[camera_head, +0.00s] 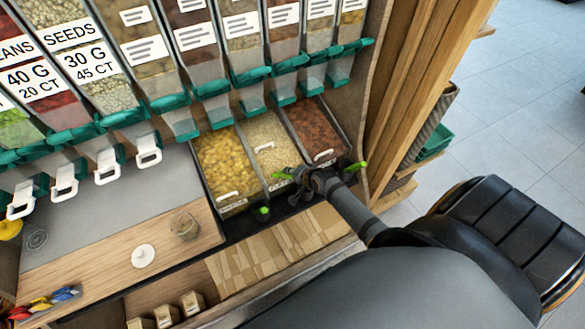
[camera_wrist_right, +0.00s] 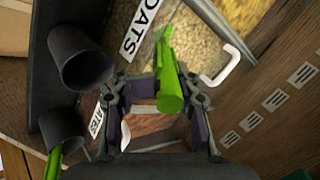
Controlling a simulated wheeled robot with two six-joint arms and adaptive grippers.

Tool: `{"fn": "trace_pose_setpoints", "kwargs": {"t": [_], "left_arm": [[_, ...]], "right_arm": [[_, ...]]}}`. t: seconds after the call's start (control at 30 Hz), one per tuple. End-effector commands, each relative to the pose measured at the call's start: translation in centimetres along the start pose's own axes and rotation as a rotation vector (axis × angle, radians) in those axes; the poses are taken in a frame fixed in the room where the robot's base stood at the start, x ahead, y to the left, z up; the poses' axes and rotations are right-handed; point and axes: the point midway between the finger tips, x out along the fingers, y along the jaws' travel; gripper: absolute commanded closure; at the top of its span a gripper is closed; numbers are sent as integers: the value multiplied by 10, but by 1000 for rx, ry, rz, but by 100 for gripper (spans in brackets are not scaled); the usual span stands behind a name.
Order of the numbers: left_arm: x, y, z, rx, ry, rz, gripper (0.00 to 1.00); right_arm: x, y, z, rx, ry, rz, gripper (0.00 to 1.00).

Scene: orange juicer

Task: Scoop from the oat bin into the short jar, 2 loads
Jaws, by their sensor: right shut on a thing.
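The oat bin (camera_head: 265,140) is the middle of three open bins, full of pale flakes; its OATS label (camera_wrist_right: 140,30) shows in the wrist view. My right gripper (camera_head: 303,177) is at the front edge of the oat and date bins. It is shut on a green scoop (camera_wrist_right: 168,80), whose green also shows in the head view (camera_head: 283,175). The scoop's far end points toward the oats; its load cannot be made out. A short glass jar (camera_head: 184,226) stands upright on the wooden counter at left, its contents unclear. My left gripper is not in view.
A yellow-flake bin (camera_head: 225,165) and a reddish-brown bin (camera_head: 312,130) flank the oats. Dark tube holders (camera_wrist_right: 80,58) line the bin fronts; other green scoops (camera_head: 357,167) stand there. A white round lid (camera_head: 143,256) lies near the jar. Dispensers hang above.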

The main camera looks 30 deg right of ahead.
Motion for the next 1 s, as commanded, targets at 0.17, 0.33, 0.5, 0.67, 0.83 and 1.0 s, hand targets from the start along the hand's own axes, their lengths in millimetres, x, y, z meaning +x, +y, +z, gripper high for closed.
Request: {"fn": "trace_pose_setpoints", "kwargs": {"t": [0.17, 0.33, 0.5, 0.67, 0.83, 1.0], "left_arm": [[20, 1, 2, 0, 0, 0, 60], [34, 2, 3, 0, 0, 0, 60], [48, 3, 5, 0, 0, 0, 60], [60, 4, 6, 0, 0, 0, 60], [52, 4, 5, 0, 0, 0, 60], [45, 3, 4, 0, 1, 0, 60]], "right_arm": [[12, 10, 2, 1, 2, -9, 100], [20, 7, -2, 1, 13, -35, 100], [26, 2, -5, 1, 24, -64, 100], [32, 0, -8, 1, 34, -88, 100], [19, -6, -10, 1, 48, -127, 100], [4, -8, -10, 3, 66, -174, 100]]}}
